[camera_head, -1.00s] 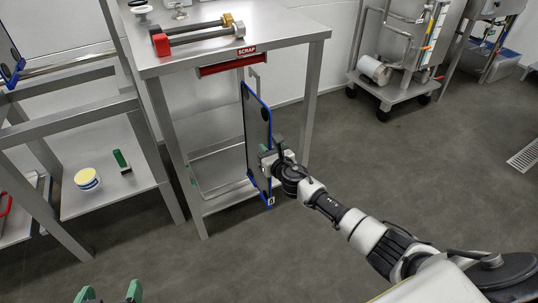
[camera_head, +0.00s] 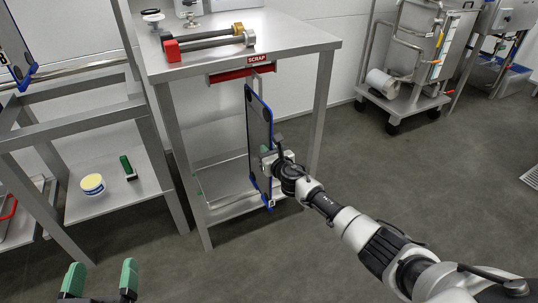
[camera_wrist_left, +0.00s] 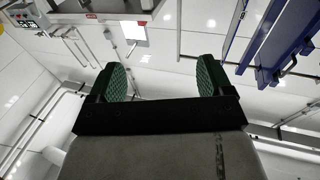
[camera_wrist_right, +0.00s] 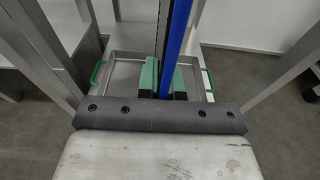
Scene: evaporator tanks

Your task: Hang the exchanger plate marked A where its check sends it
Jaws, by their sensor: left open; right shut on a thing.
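The exchanger plate (camera_head: 258,135) is a dark upright panel with a blue edge and a small white tag at its lower corner; the tag's letter is too small to read. My right gripper (camera_head: 268,163) is shut on the plate's near edge. In the right wrist view the plate (camera_wrist_right: 178,45) stands edge-on between the green fingertips. The plate's top hook is close to the red rail (camera_head: 240,74) under the SCRAP label (camera_head: 257,60); I cannot tell whether it rests on it. My left gripper (camera_head: 97,280) is open and empty at the lower left.
A steel table (camera_head: 290,38) carries a red-ended tool with two bars (camera_head: 208,39). Its legs flank the plate. A tray with green handles (camera_wrist_right: 123,75) lies below. Left is a rack with a yellow-topped round tub (camera_head: 93,184) and a green-handled item (camera_head: 127,167).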

